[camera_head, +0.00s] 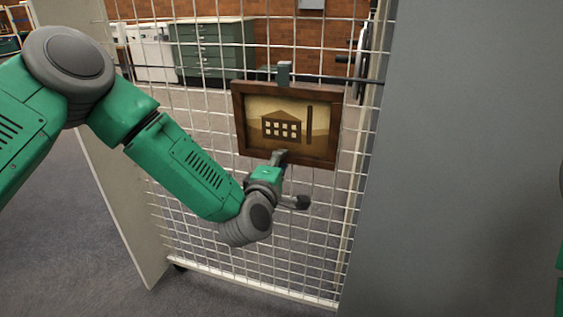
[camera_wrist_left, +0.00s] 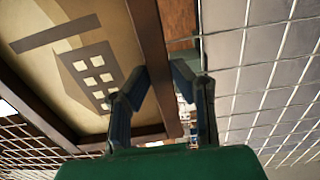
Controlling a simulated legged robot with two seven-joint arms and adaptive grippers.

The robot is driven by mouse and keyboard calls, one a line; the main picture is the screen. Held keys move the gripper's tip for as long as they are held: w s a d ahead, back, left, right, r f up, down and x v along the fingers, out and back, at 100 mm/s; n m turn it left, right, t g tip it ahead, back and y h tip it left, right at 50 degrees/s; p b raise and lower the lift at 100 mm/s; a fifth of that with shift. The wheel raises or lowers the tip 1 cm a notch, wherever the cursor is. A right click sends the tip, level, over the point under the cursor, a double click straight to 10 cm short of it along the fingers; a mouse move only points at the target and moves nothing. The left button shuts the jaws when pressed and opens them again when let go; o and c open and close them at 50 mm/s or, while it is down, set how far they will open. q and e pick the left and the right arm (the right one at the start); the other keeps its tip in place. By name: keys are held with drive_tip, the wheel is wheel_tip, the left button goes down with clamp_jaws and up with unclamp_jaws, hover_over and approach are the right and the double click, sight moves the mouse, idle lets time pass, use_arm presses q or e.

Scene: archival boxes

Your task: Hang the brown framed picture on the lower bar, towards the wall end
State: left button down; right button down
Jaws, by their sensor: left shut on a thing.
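The brown framed picture (camera_head: 287,120), showing a dark building with a chimney on a tan ground, is upright in front of the white wire grid. My left gripper (camera_head: 280,158) is shut on its lower frame edge from below. The left wrist view shows the two fingers (camera_wrist_left: 160,82) either side of the frame rail (camera_wrist_left: 152,50). A grey hook (camera_head: 284,72) stands up from the picture's top edge. It overlaps the dark horizontal bar (camera_head: 210,73) in the head view; I cannot tell whether it rests on it. My right gripper is out of view.
The grid (camera_head: 255,278) stands between a pale end panel (camera_head: 118,215) at left and a large grey wall (camera_head: 465,150) at right, close to the picture. Green drawers (camera_head: 210,50) and white cabinets (camera_head: 150,52) stand behind the grid. Bare floor lies at lower left.

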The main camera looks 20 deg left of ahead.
use_arm(q)
drive_tip(key=shift+f+b, duration=0.45)
drive_tip(key=shift+f, duration=0.15)
idle(0.3)
drive_tip(key=c, duration=1.3)
unclamp_jaws()
drive_tip(key=shift+f, duration=0.1)
drive_tip(key=shift+c, duration=0.3)
drive_tip(key=shift+s, duration=0.1)
drive_tip(key=s+p, duration=0.2)
drive_tip(key=s, duration=0.9)
drive_tip(key=shift+a, duration=0.2)
